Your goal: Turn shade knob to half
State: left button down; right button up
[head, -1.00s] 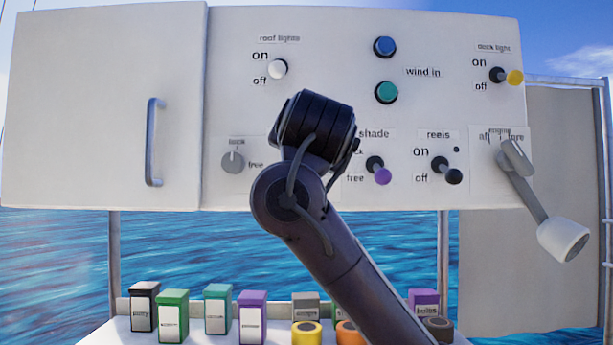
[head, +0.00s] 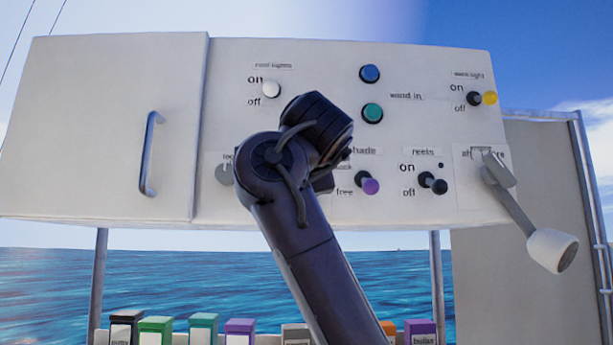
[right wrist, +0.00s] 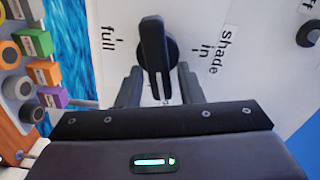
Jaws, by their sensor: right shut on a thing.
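The shade knob (right wrist: 154,45), a black round dial with a long bar handle, shows in the right wrist view on the white panel. The label "full" is to its left, and "shade" and "in" are to its right. My right gripper (right wrist: 158,78) has its two dark fingers on either side of the bar and is shut on it. The gap at each finger is hard to judge. In the head view my right arm hides the knob and the fingers. My left gripper is not in view.
Close to my right wrist on the panel are a purple-tipped shade switch (head: 370,186) and a reels switch (head: 438,186). A large lever (head: 552,250) sticks out at the right. A door handle (head: 148,155) is at the left. Boxes (head: 156,331) stand below.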

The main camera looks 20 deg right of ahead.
jog(key=shift+f+m, duration=0.2)
jog(key=shift+m, duration=0.9)
jog(key=o, duration=0.6)
jog(key=shift+c, duration=0.2)
jog(key=shift+o, duration=0.4)
jog(key=shift+w+f, duration=0.1)
jog(key=shift+w, duration=0.2)
jog(key=shift+s+a+b, duration=0.1)
jog(key=shift+s+b, duration=0.35)
jog(key=shift+b, duration=0.2)
jog(key=b+v, duration=0.4)
jog(key=v, duration=0.3)
jog(key=shift+b, duration=0.35)
jog(key=shift+o, duration=0.4)
jog(key=shift+w+a, duration=0.1)
